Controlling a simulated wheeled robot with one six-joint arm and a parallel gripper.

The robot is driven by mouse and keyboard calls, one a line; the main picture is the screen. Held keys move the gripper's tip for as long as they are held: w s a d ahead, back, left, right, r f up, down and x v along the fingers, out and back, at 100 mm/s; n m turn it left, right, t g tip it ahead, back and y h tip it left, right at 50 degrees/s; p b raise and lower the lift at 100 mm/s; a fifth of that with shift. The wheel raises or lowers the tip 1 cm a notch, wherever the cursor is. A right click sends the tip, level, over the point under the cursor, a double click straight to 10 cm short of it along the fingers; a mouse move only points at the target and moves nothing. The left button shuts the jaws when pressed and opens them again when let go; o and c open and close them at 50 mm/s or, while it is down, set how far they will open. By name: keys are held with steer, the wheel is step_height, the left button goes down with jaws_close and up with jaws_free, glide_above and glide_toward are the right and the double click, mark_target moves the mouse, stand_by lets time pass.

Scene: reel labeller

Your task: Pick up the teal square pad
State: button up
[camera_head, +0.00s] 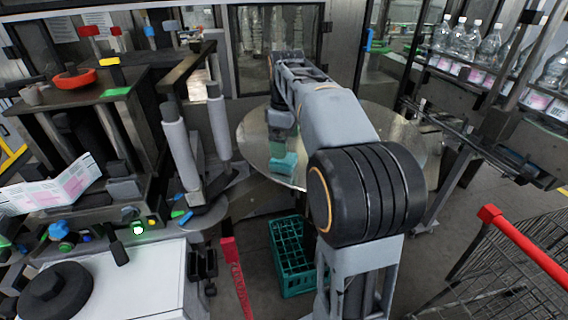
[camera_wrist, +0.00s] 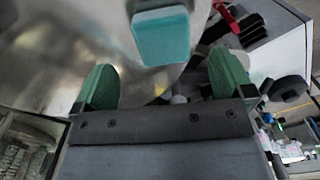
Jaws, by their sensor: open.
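The teal square pad (camera_wrist: 161,36) is a thick block with a paler edge on one side, seen in the wrist view at the top centre. In the head view it shows on the round metal table (camera_head: 352,120), just below my wrist, as a teal patch (camera_head: 284,168). My gripper (camera_wrist: 162,72) is open and empty, its two green fingers spread wide. The pad lies beyond the fingertips, roughly in line with the gap between them, and neither finger touches it. In the head view my arm hides part of the table, and the fingers are hard to make out.
Two grey rollers (camera_head: 180,148) stand left of the round table. A teal crate (camera_head: 290,258) sits on the floor below it. A bottle rack (camera_head: 480,75) is at the right, and a wire cart with a red handle (camera_head: 525,245) is at the lower right.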

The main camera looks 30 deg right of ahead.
mark_target(284, 162)
steer(key=shift+a+f, duration=0.15)
steer(key=shift+f, duration=1.3)
steer(key=shift+a+f, duration=0.1)
steer(key=shift+f, duration=1.35)
steer(key=shift+c, duration=0.4)
steer(key=c, duration=0.9)
